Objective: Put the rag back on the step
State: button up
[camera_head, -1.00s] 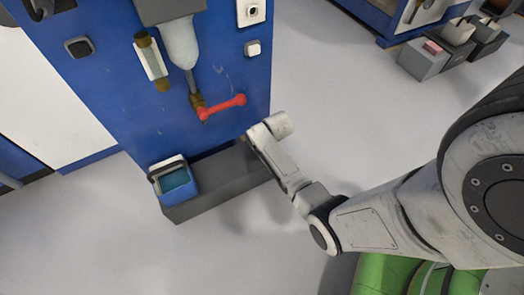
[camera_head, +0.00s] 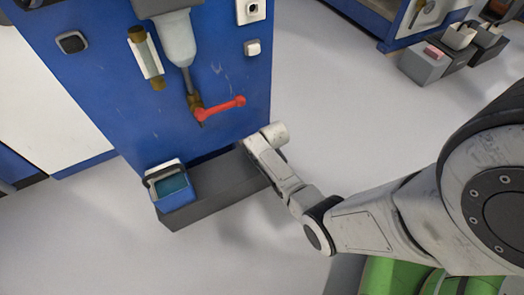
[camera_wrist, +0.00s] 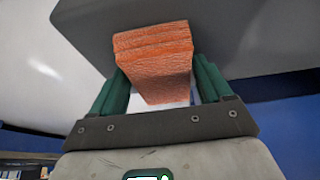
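The orange-red folded rag (camera_wrist: 160,62) is between the two green fingers of my gripper (camera_wrist: 161,70) in the wrist view. The fingertips press against its two sides, so the gripper looks shut on it. The dark grey step (camera_head: 215,198) lies at the foot of the blue machine in the head view. It also fills the area behind the rag in the wrist view (camera_wrist: 230,30). My arm's end is over the step's right end. The fingers and rag are hidden in the head view. I cannot tell whether the rag touches the step.
A blue bucket (camera_head: 177,198) with a dark handle stands on the step's left end. A red valve lever (camera_head: 220,108) juts from the blue machine (camera_head: 110,95) above the step. Grey bins (camera_head: 428,62) stand at the upper right. The floor around the step is clear.

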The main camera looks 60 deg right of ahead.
jog(key=o, duration=0.3)
jog(key=p+v, duration=0.7)
jog(key=v, duration=0.5)
jog(key=s+a+r+n+g+y, duration=0.1)
jog(key=s+a+r+n, duration=0.1)
jog(key=s+a+r, duration=0.2)
jog(key=s+a+r+n, duration=0.2)
jog(key=s+a+r, duration=0.2)
jog(key=a, duration=0.7)
jog(key=s+a+r+n+g+y, duration=0.1)
jog(key=s+a+r+n, duration=0.2)
jog(key=a, duration=0.4)
jog(key=shift+s+a+r+g+y, duration=0.15)
jog(key=shift+s+r, duration=0.1)
jog(key=shift+r, duration=0.35)
jog(key=shift+s+a+r+g+y, duration=0.15)
jog(key=shift+s+r, duration=0.1)
jog(key=shift+r, duration=0.35)
jog(key=shift+d, duration=0.1)
notch_tip(320, 180, up, 31)
jog(key=p, duration=3.1)
jog(key=shift+r, duration=0.1)
